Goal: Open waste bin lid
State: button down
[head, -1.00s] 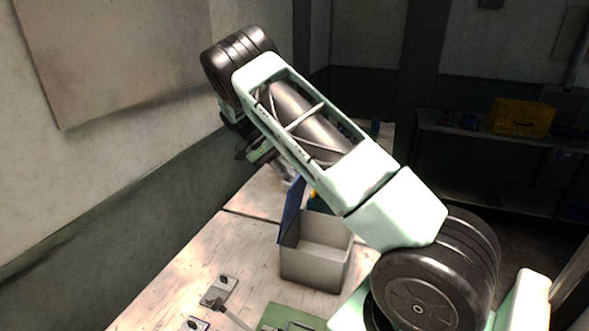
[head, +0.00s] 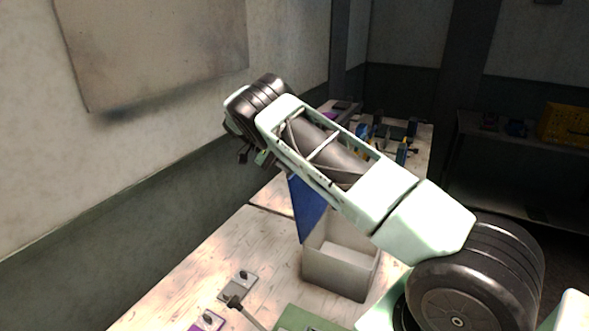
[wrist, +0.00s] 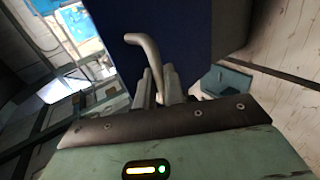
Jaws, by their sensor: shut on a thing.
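The waste bin is a grey open-topped box (head: 332,277) on the wooden bench in the head view. Its blue lid (head: 307,210) stands raised, steeply upright along the bin's left side, and the pale inside of the bin shows. In the wrist view the blue lid (wrist: 180,32) fills the upper middle. A bent grey handle (wrist: 148,50) rises from between the fingers of my gripper (wrist: 158,88), in front of the lid. The gripper is shut on this handle. In the head view my arm hides the lid's top part and most of the gripper.
Bench plates with small fittings (head: 238,286) and a green panel (head: 296,318) lie in front of the bin. Bottles and tools (head: 402,150) stand farther back on the bench. A wall runs along the left. A yellow crate (head: 566,125) sits on a shelf at right.

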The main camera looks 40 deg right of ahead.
jog(key=shift+w+a+f, duration=0.15)
jog(key=shift+a+f, duration=0.15)
jog(key=shift+f, duration=0.25)
jog(key=c, duration=1.7)
grip_release()
jog(key=shift+o, duration=1)
jog(key=shift+w+f, duration=0.1)
jog(key=shift+w, duration=0.1)
jog(key=shift+r, duration=0.2)
jog(key=shift+d+r, duration=0.1)
jog(key=shift+r, duration=0.05)
notch_tip(320, 180, up, 10)
jog(key=b, duration=0.1)
